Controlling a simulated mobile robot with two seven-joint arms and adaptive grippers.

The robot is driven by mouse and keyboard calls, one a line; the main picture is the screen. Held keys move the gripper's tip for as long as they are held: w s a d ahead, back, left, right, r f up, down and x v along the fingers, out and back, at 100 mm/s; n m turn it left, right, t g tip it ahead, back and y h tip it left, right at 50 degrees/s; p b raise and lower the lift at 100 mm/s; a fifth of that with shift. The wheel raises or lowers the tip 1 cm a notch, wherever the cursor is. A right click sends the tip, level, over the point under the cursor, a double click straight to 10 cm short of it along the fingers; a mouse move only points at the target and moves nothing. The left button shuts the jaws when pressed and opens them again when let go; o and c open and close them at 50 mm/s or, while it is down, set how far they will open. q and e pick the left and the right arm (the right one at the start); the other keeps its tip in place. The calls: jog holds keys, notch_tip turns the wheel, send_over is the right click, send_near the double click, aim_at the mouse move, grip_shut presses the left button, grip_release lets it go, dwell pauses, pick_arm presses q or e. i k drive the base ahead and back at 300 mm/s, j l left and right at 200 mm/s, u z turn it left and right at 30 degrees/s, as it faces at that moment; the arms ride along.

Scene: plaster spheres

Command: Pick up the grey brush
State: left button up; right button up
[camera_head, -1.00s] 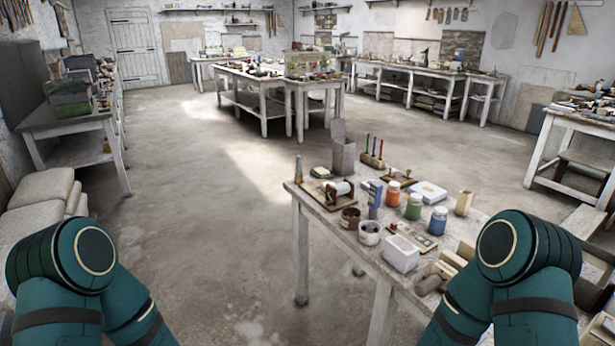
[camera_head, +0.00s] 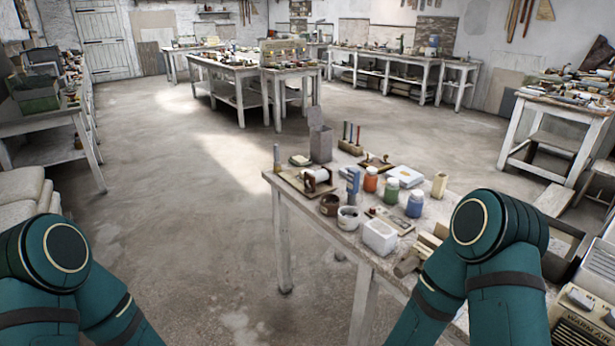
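I cannot make out a grey brush for certain in the head view. The near worktable (camera_head: 325,235) holds many small items. A slim upright grey-brown item (camera_head: 277,157) stands at its far left corner, too small to identify. A blue upright item (camera_head: 352,184) stands mid-table among the jars. Both my arms show at the lower left and lower right, but both grippers are out of view. The right arm hides part of the near tabletop.
Orange (camera_head: 371,179), green (camera_head: 391,189) and blue (camera_head: 415,204) jars, a white container (camera_head: 379,237) and a grey open box (camera_head: 321,143) crowd the worktable. A heater-like appliance (camera_head: 588,318) is at lower right. Open floor (camera_head: 180,220) lies left of the table.

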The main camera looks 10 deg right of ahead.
aim_at(278, 168)
jog(key=z, duration=0.2)
jog(key=k+l+u, duration=0.1)
jog(key=l, duration=0.25)
jog(key=k+l+u, duration=0.1)
jog(key=k+l, duration=0.15)
jog(key=i, duration=1)
jog(key=i+j, duration=0.75)
jog(key=j, duration=0.1)
